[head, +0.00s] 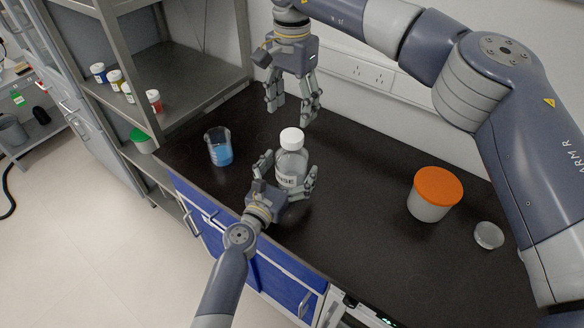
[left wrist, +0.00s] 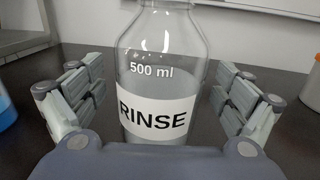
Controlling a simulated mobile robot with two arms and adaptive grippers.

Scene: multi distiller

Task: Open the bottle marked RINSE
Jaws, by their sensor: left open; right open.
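The RINSE bottle (head: 291,163) is clear glass with a white cap (head: 292,139) on it and stands upright on the dark bench. In the left wrist view the bottle (left wrist: 160,80) shows its RINSE label and a 500 ml mark; its cap is out of that view. My left gripper (head: 287,166) is open, with a finger on each side of the bottle; the left wrist view shows gaps between fingers and glass. My right gripper (head: 293,110) is open and empty, pointing down above and behind the cap.
A beaker of blue liquid (head: 219,147) stands left of the bottle. A tub with an orange lid (head: 435,194) and a small clear round dish (head: 488,235) are at the right. A metal shelf (head: 185,88) with small jars is at the left. The wall with sockets (head: 370,73) is behind.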

